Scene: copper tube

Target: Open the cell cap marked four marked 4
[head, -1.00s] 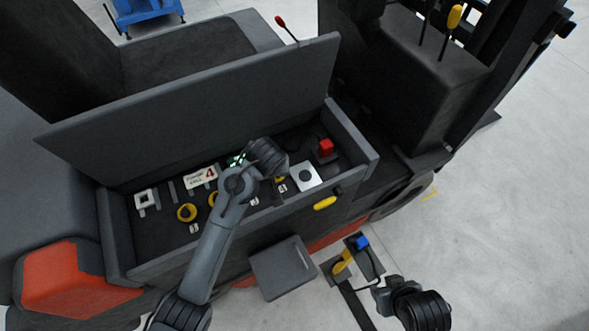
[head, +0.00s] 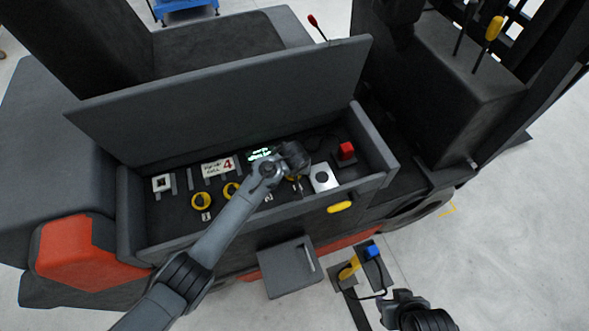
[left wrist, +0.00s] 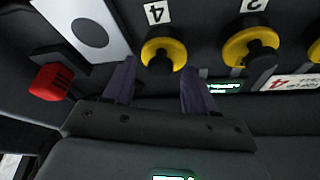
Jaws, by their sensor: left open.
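The yellow cell cap with a black centre, labelled 4 (left wrist: 164,52), sits just beyond and between my left gripper's fingertips in the left wrist view. My left gripper (left wrist: 158,75) is open and empty, a finger on each side of the line to the cap. In the head view, my left gripper (head: 296,160) is over the right-middle of the open battery compartment (head: 225,215) and largely hides the cap. A sign with a red 4 (head: 218,167) stands at the back of the compartment. My right gripper (head: 388,304) is at the bottom right, its fingers unclear.
Another yellow cap (left wrist: 250,48) is beside cap 4. A white plate with a dark disc (head: 322,177) and a red block (head: 346,151) are to the right. The raised lid (head: 220,100) rises behind. A blue connector (head: 372,251) is outside the compartment, near my right arm.

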